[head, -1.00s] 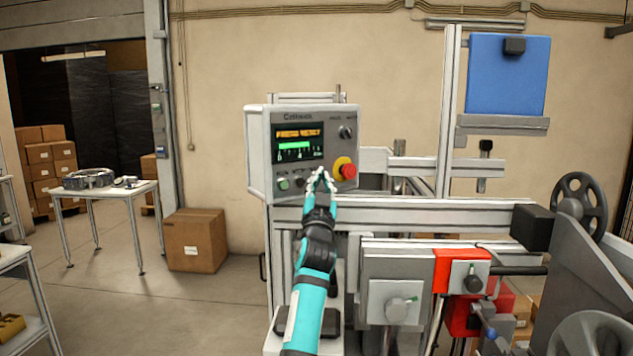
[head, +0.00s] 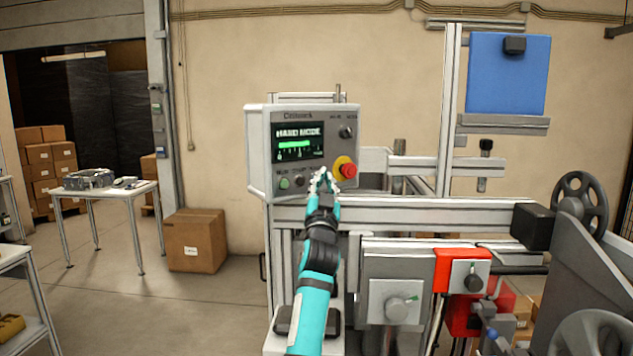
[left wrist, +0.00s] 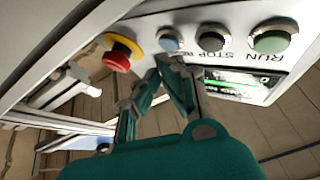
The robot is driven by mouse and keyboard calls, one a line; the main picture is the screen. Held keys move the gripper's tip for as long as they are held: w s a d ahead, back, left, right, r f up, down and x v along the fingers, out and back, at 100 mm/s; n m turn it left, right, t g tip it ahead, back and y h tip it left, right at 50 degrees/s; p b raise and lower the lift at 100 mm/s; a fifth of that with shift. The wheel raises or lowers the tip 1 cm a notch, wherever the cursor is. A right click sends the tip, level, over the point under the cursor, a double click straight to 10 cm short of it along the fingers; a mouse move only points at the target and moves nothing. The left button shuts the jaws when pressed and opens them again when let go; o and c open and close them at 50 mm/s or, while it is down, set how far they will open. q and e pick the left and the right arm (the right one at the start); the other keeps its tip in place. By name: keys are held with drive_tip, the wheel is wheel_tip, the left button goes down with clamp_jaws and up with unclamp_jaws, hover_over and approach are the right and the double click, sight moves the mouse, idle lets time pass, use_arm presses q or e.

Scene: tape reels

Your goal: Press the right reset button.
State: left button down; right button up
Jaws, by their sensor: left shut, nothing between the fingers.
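The control panel (head: 262,150) carries a row of buttons: a green one (left wrist: 271,41) by the word RUN, a dark one (left wrist: 211,39) by STOP, and a blue-grey one (left wrist: 170,40) by a partly covered label starting "RE". My left gripper (head: 324,178) is shut and empty at the panel's lower edge, covering the blue-grey button in the head view. In the left wrist view, its fingertips (left wrist: 158,78) are just below that button; I cannot tell whether they touch it. The right gripper is out of view.
A red emergency-stop knob on a yellow collar (head: 345,169) is close to the right of my fingers. A dark selector (head: 346,131) sits above it. The screen (head: 298,142) reads HAND MODE. A metal beam (head: 420,213) runs below the panel.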

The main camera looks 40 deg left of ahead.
use_arm(q)
drive_tip(key=shift+d, duration=0.15)
drive_tip(key=d, duration=0.1)
drive_tip(key=s+d, duration=0.1)
drive_tip(key=d, duration=0.2)
drive_tip(key=shift+s+d+b, duration=0.25)
drive_tip(key=shift+s+b, duration=0.15)
idle(0.7)
